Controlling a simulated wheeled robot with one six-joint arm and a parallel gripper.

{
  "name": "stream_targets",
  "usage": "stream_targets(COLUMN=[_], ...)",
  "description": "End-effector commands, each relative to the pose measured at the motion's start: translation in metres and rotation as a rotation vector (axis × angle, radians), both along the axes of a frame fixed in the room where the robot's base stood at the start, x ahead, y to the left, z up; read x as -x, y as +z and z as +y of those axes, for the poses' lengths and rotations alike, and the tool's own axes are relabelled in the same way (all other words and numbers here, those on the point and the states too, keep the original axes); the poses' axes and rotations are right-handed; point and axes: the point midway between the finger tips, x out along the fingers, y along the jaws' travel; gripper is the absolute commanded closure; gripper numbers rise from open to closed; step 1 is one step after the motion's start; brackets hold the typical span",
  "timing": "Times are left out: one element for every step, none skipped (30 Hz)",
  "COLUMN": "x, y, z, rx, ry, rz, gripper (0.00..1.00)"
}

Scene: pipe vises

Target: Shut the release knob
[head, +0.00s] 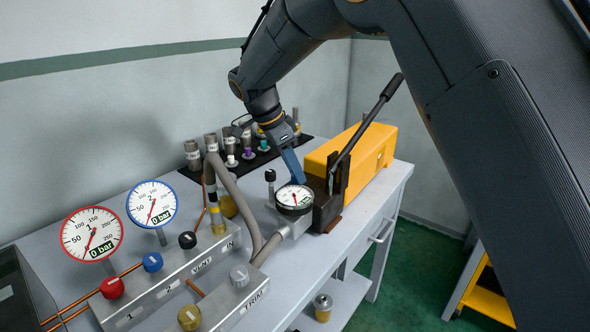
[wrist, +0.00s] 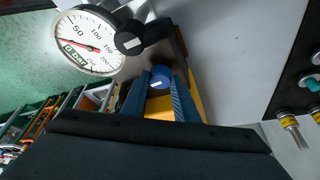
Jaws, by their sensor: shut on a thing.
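The release knob (wrist: 160,75) is a round blue knob with a white mark on its face, on the yellow hand pump (head: 376,150). My gripper (wrist: 161,80) has one blue finger on each side of it and is shut on it. In the head view my gripper (head: 293,168) reaches down to the pump's dark front block (head: 325,205), just behind the gauge. The knob is hidden there by the fingers and gauge. How far the knob is turned cannot be told.
The pump's gauge (head: 295,197) stands close in front of my fingers, with a black knob (head: 270,175) beside it. The pump's long black lever (head: 368,120) rises to the right. A valve manifold (head: 180,280) with two larger gauges, both labelled 0 bar, fills the near left bench.

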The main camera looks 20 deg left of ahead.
Motion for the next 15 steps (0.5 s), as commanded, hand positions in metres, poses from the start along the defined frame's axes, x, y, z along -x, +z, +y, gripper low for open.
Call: stream_targets(x=[-0.0003,-0.0006,-0.0007,-0.0007,-0.0008,-0.0009,-0.0009,-0.0010,-0.0010,-0.0011,-0.0011,-0.0010,-0.0010,-0.0011,-0.0010], y=[-0.0001,0.0001,0.0002,0.0001,-0.0001,-0.0003,-0.0003,-0.0003,-0.0001,0.0001,0.0001,0.0002,0.0002,0.0002,0.0002], z=[0.0003,0.0005,0.0005,0.0005,0.0004,0.0005,0.0006,0.0006,0.0006,0.0006,0.0006,0.0006,0.0006,0.0005,0.0006], rx=[-0.001,-0.001,-0.001,0.000,0.000,0.001,0.000,0.000,0.000,0.000,0.000,0.000,0.000,0.000,0.000], ry=[-0.025,-0.039,-0.055,-0.067,-0.077,-0.089,-0.097,-0.105,-0.113,-0.117,-0.120,-0.125,-0.128,-0.130,-0.131], rz=[0.001,0.000,0.000,0.000,0.000,0.001,0.000,0.000,0.000,0.000,0.000,0.000,0.000,0.000,0.000], gripper=[0.95,0.95,0.95,0.95,0.95,0.95,0.95,0.95,0.95,0.95,0.95,0.95,0.95,0.95,0.95])
